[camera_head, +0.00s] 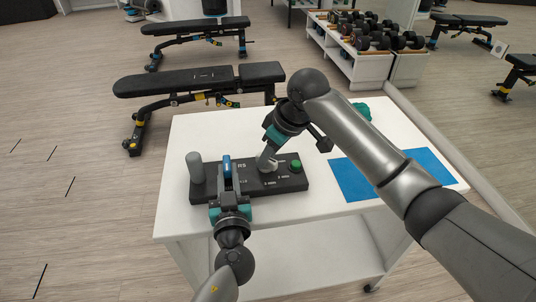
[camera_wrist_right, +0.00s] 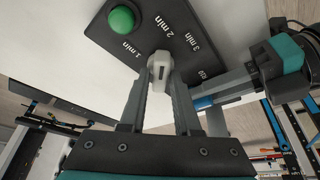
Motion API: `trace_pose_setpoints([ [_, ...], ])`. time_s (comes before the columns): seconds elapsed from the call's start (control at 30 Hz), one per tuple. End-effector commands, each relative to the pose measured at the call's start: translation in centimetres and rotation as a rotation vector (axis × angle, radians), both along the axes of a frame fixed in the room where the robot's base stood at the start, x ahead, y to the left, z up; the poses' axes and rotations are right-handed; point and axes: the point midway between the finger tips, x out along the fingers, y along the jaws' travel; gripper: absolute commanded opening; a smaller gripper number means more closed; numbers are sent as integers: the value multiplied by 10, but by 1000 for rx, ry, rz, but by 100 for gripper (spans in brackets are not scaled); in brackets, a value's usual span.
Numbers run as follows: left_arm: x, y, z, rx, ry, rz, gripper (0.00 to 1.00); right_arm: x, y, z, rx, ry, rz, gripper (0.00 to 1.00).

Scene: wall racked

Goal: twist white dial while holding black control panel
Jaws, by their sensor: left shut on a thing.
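The black control panel (camera_head: 290,184) lies on the white table and has a green button (camera_head: 295,165), a grey upright post (camera_head: 195,167) and printed minute marks. My left gripper (camera_head: 228,178) is shut at the panel's left part, with a blue piece (camera_head: 227,163) at its fingers. The white dial (camera_wrist_right: 159,67) stands on the panel in the right wrist view. My right gripper (camera_wrist_right: 162,82) has its fingertips on both sides of the dial. Whether they press on it cannot be told. In the head view the right gripper partly hides the dial.
The white table (camera_head: 190,130) also bears a blue mat (camera_head: 350,180) on the right and a teal object (camera_head: 362,111) behind my right arm. A black bench (camera_head: 200,80) stands behind the table. A dumbbell rack (camera_head: 360,65) stands farther back.

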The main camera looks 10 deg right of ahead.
Motion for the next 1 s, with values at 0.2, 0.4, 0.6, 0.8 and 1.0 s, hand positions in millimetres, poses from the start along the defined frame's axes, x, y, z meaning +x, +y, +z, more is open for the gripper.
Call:
trace_pose_setpoints([
  [0.2,0,0,1,0,-1,0,0,0,0,0,-1,-1,0,5],
  [0.4,0,0,1,0,-1,0,0,0,0,0,-1,-1,0,0],
  [0.6,0,0,1,0,-1,0,0,0,-1,1,-1,-1,0,0],
  [0.8,0,0,1,0,-1,0,0,0,-1,1,-1,0,25,0],
  [1.0,0,0,1,0,-1,0,0,1,-2,1,-3,0,116,0],
])
